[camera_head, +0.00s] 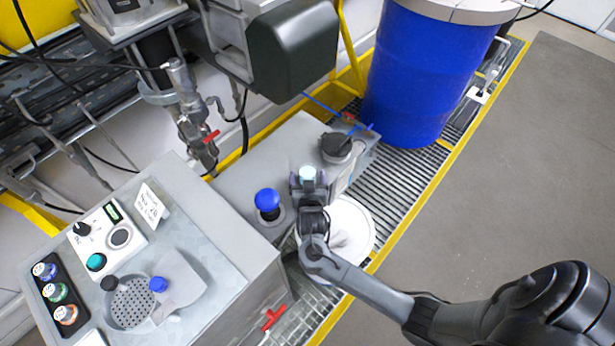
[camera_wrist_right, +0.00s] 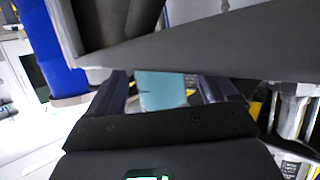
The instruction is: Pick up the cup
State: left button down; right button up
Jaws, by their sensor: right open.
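In the right wrist view the pale blue cup (camera_wrist_right: 161,91) shows between the two dark fingers of the right gripper (camera_wrist_right: 168,84). The fingers are spread, with a visible gap on the right side of the cup; contact on the left is unclear. The gripper hides the cup's lower part in the head view. My left gripper is not in view.
A blue-capped item (camera_head: 267,201) stands just left of the gripper and a dark round lidded item (camera_head: 337,147) behind it. A white round bucket (camera_head: 350,232) is beside the bench. A large blue drum (camera_head: 425,75) stands on the grating. The grey floor at right is clear.

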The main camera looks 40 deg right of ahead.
jog(key=shift+w+d+f, duration=0.15)
jog(key=shift+w+d, duration=0.15)
jog(key=shift+w, duration=0.05)
jog(key=c, duration=1.1)
jog(key=shift+r, duration=0.2)
